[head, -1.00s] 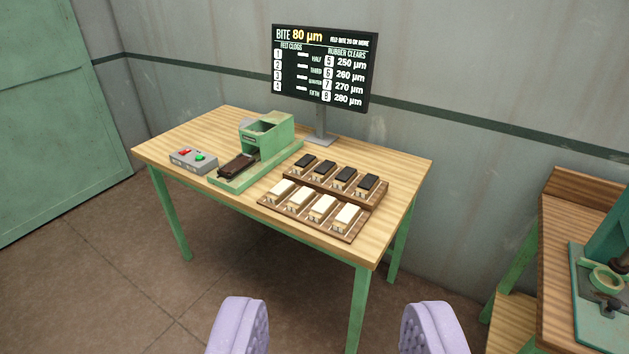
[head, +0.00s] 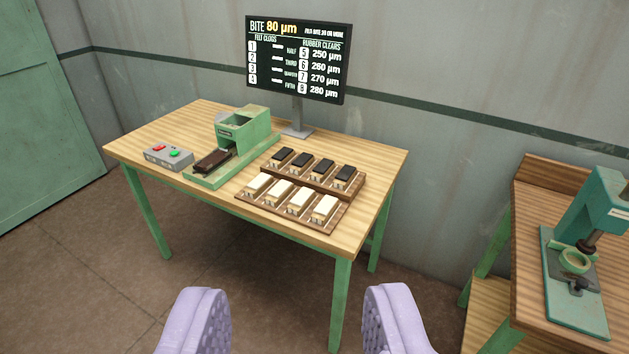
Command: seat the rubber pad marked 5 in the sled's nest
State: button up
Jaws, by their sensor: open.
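Several dark rubber pads stand in the back row of a wooden rack on the table; the leftmost dark pad (head: 281,157) is among them, and the numbers on the pads are too small to read. Several cream pads (head: 299,201) stand in the front row. The green sled machine (head: 243,134) stands left of the rack, with a dark brown piece (head: 213,160) at its front; I cannot tell whether this is the nest. My gripper (head: 295,325) is open and empty, in front of the table and well short of the pads.
A grey box (head: 168,157) with a red and a green button sits left of the sled. A screen (head: 298,62) lists rubber clears 5 to 8. A second bench (head: 523,235) with a green press (head: 570,270) stands at the right. Floor between is clear.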

aim_at(346, 174)
jog(key=i+l, duration=0.2)
jog(key=i, duration=0.3)
jog(key=i+l+u, duration=0.1)
jog(key=i+l, duration=0.15)
jog(key=i, duration=0.25)
jog(key=i+l, duration=0.25)
jog(key=i, duration=0.25)
jog(key=i+l, duration=0.25)
jog(key=i, duration=0.25)
jog(key=i+l+u, duration=0.1)
jog(key=i+l, duration=0.15)
jog(key=i, duration=0.25)
